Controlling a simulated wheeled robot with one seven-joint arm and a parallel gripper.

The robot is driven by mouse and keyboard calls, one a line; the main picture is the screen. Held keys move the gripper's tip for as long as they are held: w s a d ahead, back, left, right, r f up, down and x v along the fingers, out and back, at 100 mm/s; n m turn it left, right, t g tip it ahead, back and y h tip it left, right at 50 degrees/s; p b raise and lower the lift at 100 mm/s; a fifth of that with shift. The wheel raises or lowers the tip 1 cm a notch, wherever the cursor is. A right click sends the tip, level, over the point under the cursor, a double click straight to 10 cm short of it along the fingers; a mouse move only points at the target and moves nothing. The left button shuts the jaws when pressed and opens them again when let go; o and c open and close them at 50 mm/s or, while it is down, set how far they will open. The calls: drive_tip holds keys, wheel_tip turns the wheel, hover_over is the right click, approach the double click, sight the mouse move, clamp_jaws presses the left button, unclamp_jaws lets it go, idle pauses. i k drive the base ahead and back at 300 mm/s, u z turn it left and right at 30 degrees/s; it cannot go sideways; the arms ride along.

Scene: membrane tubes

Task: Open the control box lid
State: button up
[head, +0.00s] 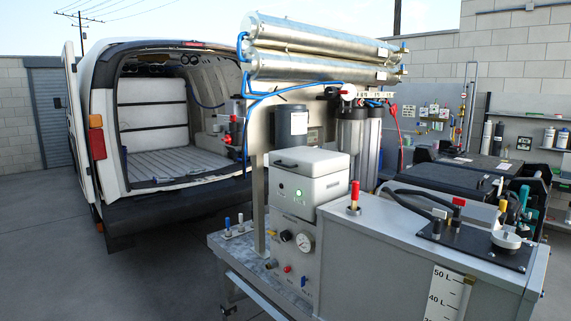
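The control box (318,190) is a light grey box near the middle of the head view, on top of a grey panel cabinet. Its lid (318,161) lies flat on top and looks shut. A dark handle (286,163) sits on the lid's left part. A green light (299,192) glows on the box's front face. My gripper does not show in this view, so I cannot see whether it is open or shut.
A metal tank (385,250) with a red-topped valve (354,197) stands right of the box. Two steel membrane tubes (325,55) and filter housings (352,140) rise behind it. A van (110,210) stands open at left. The paved ground (150,280) at lower left is clear.

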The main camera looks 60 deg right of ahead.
sight(306, 161)
drive_tip(key=z, duration=0.65)
drive_tip(key=i, duration=0.85)
drive_tip(key=z, duration=0.7)
